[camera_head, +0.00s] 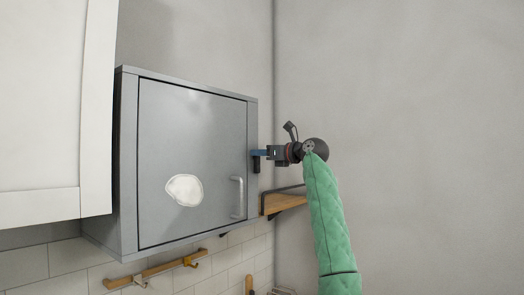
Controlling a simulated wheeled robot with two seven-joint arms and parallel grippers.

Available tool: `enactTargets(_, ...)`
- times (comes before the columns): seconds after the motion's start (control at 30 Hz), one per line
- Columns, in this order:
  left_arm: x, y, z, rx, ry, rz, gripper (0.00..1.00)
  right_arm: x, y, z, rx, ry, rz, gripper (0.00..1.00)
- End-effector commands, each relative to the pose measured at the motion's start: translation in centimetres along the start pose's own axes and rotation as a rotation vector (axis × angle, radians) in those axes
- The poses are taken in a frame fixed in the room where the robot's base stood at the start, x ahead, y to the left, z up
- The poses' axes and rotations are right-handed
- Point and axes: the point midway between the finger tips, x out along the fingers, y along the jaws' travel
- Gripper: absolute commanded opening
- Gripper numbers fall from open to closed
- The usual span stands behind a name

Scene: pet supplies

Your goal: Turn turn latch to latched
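A grey wall cabinet (190,160) has its door closed, with a pale handle (237,198) at the door's lower right and a whitish patch on its front.
A wooden shelf on a dark bracket (284,202) is just below my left gripper. A white cupboard (97,110) stands close at the left. A wooden hook rail (155,270) hangs below the cabinet. The wall at right is bare.

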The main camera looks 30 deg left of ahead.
Motion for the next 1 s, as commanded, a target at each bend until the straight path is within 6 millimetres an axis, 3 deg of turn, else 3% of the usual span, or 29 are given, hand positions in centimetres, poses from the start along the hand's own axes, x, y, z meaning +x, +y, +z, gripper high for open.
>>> enactTargets(0.33, 0.3, 0.0, -0.1, 0.000, 0.000, 0.000, 0.38, 0.0, -0.1, 0.3, 0.000, -0.001, -0.001, 0.36)
enactTargets(0.53, 0.3, 0.0, -0.1, 0.000, 0.000, 0.000, 0.01, -0.1, -0.2, 0.3, 0.001, -0.002, -0.001, 0.36)
enactTargets(0.87, 0.3, 0.0, -0.2, 0.024, 0.000, 0.000, 0.00, 0.3, -0.2, 0.2, 0.001, -0.004, -0.002, 0.36)
enactTargets(1.0, 0.3, -0.1, -0.3, 0.077, 0.000, -0.001, 0.00, 0.8, -0.1, -1.1, 0.001, 0.007, -0.001, 0.36)
